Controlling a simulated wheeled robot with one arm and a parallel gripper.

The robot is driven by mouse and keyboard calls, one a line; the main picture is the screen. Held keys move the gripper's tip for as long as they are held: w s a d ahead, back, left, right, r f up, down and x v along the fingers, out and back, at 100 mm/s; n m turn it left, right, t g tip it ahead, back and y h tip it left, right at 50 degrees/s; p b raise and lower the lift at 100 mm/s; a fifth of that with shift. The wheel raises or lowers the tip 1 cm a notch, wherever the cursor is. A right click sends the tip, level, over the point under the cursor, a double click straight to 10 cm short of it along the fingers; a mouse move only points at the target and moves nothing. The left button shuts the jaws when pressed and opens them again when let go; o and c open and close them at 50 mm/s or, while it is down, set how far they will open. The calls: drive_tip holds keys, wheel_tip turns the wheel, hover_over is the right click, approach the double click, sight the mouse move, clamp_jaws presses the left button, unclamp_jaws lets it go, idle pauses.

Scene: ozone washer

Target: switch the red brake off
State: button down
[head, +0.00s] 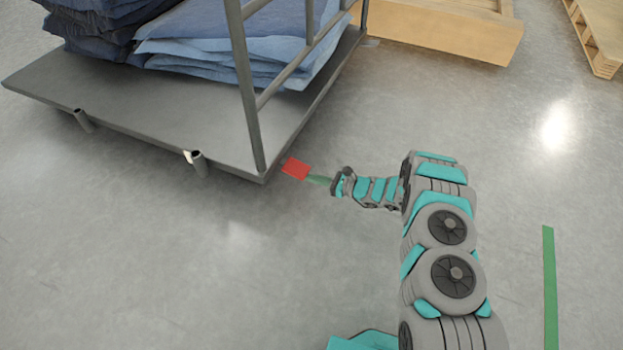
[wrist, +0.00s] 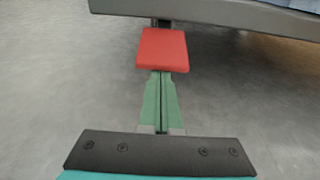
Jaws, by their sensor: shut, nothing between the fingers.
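The red brake (head: 295,169) is a flat red pedal at the near right corner of the grey cart (head: 165,120). In the wrist view the red brake (wrist: 163,50) sits below the cart's edge (wrist: 230,14), on a dark bracket. My gripper (head: 316,179) has green fingers that are shut and empty. In the wrist view my gripper (wrist: 162,76) points straight at the brake, its tips at or just under the pedal's near edge. I cannot tell whether they touch it.
Folded blue cloth (head: 235,45) is stacked on the cart behind a grey rail frame (head: 245,85). Wooden pallets (head: 440,28) lie at the back right. A green floor stripe (head: 550,290) is at the right. The floor around my arm is clear.

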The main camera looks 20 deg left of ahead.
sight(299, 170)
drive_tip(key=shift+r, duration=0.2)
drive_tip(key=shift+d+r+h+p, duration=0.15)
drive_tip(key=shift+r+h+p, duration=0.75)
drive_tip(key=shift+r+h, duration=1.1)
drive_tip(key=shift+r, duration=1.05)
drive_tip(key=shift+w, duration=0.1)
